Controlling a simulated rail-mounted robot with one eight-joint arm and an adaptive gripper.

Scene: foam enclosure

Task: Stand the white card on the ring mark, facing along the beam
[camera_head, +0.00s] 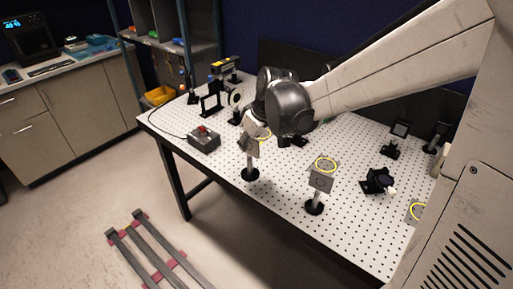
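My gripper (253,140) points down over the middle of the perforated table (224,170), near its front edge. A pale, post-mounted piece (250,163) on a round black base stands directly below it. The fingertips overlap its top, so I cannot tell whether they grip it. A flat grey-white card (320,181) stands upright on a post with a round black base, to the right. Which of the two is the white card is unclear.
A grey box with a red button (204,139) sits at the left. Black optic mounts (211,105) and a yellow-labelled device (224,66) stand at the back left. A dark mount (378,181) and black-framed optic (400,129) stand right. Bare table lies between the two posts.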

